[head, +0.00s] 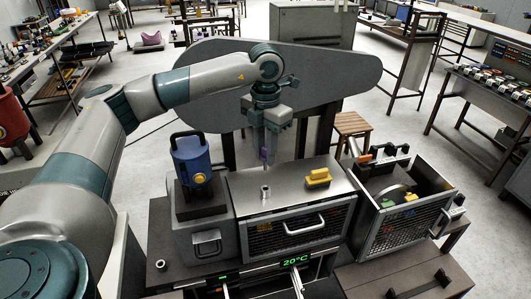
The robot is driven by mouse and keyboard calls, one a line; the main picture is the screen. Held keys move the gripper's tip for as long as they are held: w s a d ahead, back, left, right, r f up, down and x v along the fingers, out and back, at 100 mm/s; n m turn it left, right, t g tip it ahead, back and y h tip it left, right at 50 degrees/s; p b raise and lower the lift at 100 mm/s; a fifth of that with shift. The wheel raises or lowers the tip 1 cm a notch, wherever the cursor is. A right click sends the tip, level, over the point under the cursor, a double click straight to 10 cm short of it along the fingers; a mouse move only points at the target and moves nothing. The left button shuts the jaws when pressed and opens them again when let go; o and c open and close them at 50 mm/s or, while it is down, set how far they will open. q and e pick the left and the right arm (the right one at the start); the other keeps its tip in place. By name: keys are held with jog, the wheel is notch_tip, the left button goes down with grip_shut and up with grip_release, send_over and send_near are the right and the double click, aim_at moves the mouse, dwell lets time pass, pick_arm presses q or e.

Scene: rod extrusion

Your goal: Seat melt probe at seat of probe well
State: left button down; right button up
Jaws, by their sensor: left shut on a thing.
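My left gripper (265,148) points straight down over the steel top of the machine, its fingers shut on the melt probe (264,156). A small purple part of the probe shows between the fingers; the fingers hide most of the rest. A short upright metal fitting on the steel top, which looks like the probe well (266,191), stands below and slightly nearer the camera. The probe appears above the well and apart from it. The seat inside the well cannot be made out. My right gripper is not in view.
A yellow block-like object (318,179) lies on the steel top (295,180) right of the well. A blue handled device (190,158) stands close on the left. A mesh-sided bin (405,232) with several items is at the right. A green display (296,262) reads 20°C.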

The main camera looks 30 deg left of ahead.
aim_at(265, 169)
pick_arm(q)
jog(key=shift+f+b, duration=2.2)
jog(key=shift+f, duration=0.7)
jog(key=shift+b, duration=0.7)
jog(key=shift+f+b, duration=0.65)
jog(key=shift+f, duration=0.15)
dwell(0.3)
jog(key=shift+s+d+f, duration=0.1)
jog(key=shift+s, duration=0.1)
